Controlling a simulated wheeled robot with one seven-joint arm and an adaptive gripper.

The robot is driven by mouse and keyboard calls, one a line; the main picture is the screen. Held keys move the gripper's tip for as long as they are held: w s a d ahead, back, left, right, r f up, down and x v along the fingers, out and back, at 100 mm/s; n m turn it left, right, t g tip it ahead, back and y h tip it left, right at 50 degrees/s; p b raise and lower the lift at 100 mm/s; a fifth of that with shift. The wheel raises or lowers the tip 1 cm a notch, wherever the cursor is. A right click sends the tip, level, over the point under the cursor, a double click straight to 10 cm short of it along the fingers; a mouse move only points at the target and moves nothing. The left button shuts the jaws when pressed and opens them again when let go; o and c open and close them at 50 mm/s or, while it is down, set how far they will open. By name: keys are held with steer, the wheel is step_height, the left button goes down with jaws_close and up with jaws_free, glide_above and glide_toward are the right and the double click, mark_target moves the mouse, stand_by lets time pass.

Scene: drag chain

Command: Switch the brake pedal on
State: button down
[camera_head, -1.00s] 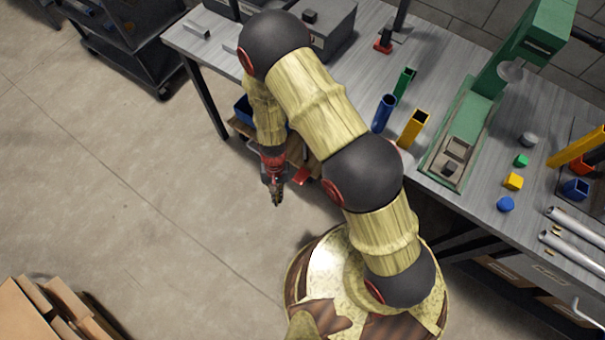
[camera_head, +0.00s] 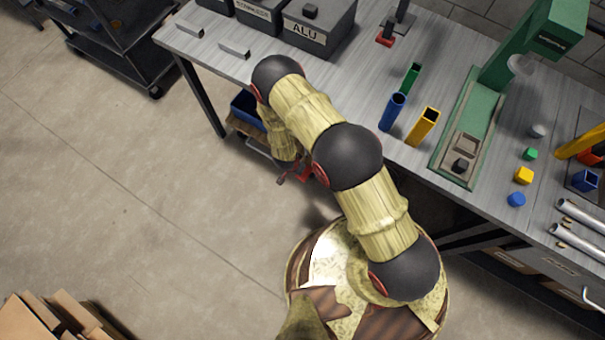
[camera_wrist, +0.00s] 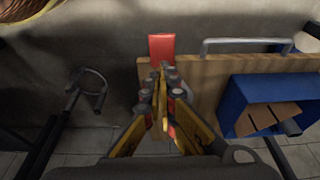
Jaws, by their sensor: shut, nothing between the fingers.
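The brake pedal is a red flat plate (camera_wrist: 161,47) in the wrist view, at the left end of a wooden board. In the head view a red piece (camera_head: 306,175) shows low beside the bench, partly behind my arm. My gripper (camera_wrist: 164,72) is shut and empty, its fingertips pointing at the pedal and overlapping its lower edge in the picture. I cannot tell whether they touch it. In the head view my gripper is mostly hidden by my wrist and low by the red piece.
The wooden board (camera_wrist: 200,75) carries a blue bin (camera_wrist: 235,105) and a metal handle (camera_wrist: 246,42). A dark bracket (camera_wrist: 88,88) stands left. The grey workbench (camera_head: 345,85) with blue, green and yellow tubes lies above. Open floor (camera_head: 130,200) is at left.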

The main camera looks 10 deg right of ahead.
mark_target(303, 176)
steer(key=b+x, duration=0.2)
steer(key=x, duration=0.2)
steer(key=b+x, duration=0.2)
steer(key=x, duration=0.3)
steer(key=s+b+x, duration=0.1)
steer(key=b+x, duration=0.1)
steer(key=x, duration=0.3)
steer(key=shift+a+f, duration=0.15)
steer(key=shift+a, duration=0.2)
